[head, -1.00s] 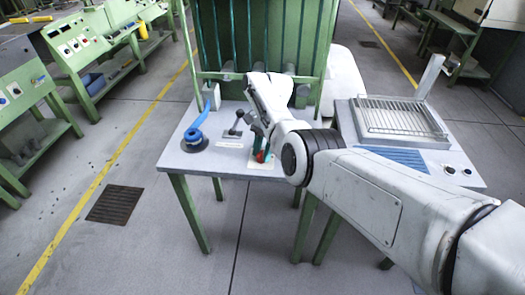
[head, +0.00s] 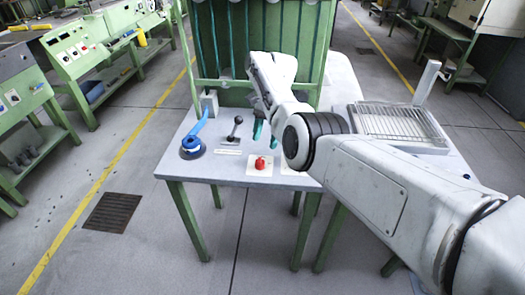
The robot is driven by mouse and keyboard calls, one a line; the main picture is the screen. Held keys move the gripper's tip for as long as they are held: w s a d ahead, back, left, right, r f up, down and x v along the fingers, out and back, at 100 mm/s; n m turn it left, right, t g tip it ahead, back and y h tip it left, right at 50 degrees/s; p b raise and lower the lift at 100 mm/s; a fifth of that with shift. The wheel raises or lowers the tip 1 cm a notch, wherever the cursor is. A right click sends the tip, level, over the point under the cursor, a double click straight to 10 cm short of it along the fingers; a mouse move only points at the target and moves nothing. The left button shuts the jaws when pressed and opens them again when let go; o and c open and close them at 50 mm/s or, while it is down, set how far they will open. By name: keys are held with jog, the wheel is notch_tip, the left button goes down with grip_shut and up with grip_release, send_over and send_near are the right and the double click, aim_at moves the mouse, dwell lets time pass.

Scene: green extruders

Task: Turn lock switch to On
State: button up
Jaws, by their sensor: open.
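A red knob (head: 260,163) on a square white plate sits near the front edge of the grey table (head: 225,172); it looks like the lock switch. Its turned position is too small to read. My gripper (head: 266,131) has teal fingertips and is open and empty. It is above and behind the red knob in the picture, apart from it. Part of another pale plate (head: 294,169) shows to the right, mostly hidden by my arm.
A blue-handled lever on a round base (head: 192,148) and a black-knobbed lever (head: 235,130) stand left of the knob. A wire rack (head: 392,122) lies at the right. Green bars (head: 235,45) rise behind the table.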

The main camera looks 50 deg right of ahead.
jog(key=shift+v, duration=1.65)
